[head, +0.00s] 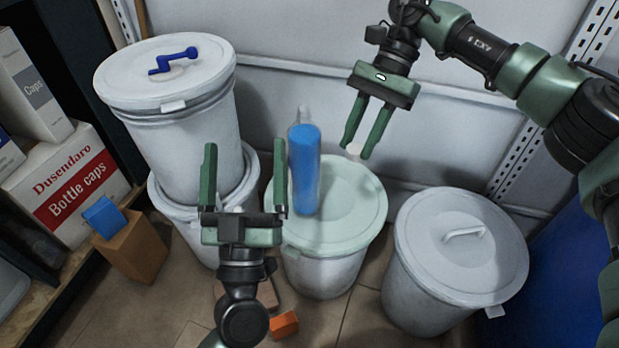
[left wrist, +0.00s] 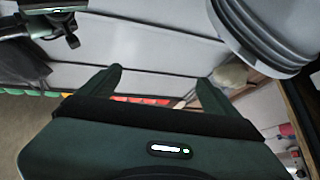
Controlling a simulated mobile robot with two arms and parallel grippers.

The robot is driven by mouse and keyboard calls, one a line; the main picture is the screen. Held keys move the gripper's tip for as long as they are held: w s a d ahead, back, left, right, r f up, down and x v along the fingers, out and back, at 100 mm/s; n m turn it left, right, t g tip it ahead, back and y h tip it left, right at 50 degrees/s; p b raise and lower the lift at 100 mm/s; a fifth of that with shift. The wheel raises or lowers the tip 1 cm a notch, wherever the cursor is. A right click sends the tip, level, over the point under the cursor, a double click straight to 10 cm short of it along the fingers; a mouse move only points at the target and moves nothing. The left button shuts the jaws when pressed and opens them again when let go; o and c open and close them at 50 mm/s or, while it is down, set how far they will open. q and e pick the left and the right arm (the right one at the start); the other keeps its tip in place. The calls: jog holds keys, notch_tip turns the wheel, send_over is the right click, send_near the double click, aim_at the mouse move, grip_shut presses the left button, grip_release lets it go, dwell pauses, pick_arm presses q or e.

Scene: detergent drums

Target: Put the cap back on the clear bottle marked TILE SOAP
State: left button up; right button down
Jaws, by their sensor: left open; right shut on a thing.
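A clear bottle (head: 304,165) filled with blue stands upright on the pale green lid of a drum (head: 345,205). Its neck is at the top; no label is readable. My right gripper (head: 357,150), pointing down from the upper right, is shut on a small pale cap (head: 354,149) between its fingertips, to the right of the bottle and apart from it. My left gripper (head: 245,147) is open and empty, left of the bottle, its right finger near the bottle's side. In the left wrist view, the open left gripper (left wrist: 160,76) shows nothing between its fingers.
A white drum with a blue handle (head: 165,75) stacked on another stands left. A grey lidded drum (head: 460,245) stands right. Caps boxes (head: 65,185) fill the left shelf. A brown box (head: 132,245) and orange block (head: 284,324) are on the floor.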

pick_arm(q)
jog(key=w+d+f+g+y, duration=0.25)
jog(key=w+d+f, duration=0.2)
jog(key=f, duration=0.35)
jog(key=m+g+h, duration=0.2)
jog(key=g, duration=0.2)
send_near(305, 159)
jog(key=f, duration=0.1)
jog(key=w+f, duration=0.1)
jog(key=f, duration=0.1)
jog(key=shift+w+f, duration=0.15)
jog(key=shift+w, duration=0.25)
pick_arm(e)
jog(key=w+a+r+m+t+y, duration=0.1)
jog(key=w+a+r+m+t, duration=0.1)
jog(key=r, duration=0.4)
jog(key=w+a+r+m+t+y, duration=0.1)
jog(key=w+a+r+m+t, duration=0.1)
jog(key=w+a+r+m, duration=0.3)
jog(key=shift+w+a+r+m, duration=0.3)
jog(key=shift+a+r+m, duration=0.05)
jog(key=shift+a+m, duration=0.5)
pick_arm(q)
jog(key=w, duration=1.2)
grip_shut()
pick_arm(e)
jog(key=shift+f, duration=2.45)
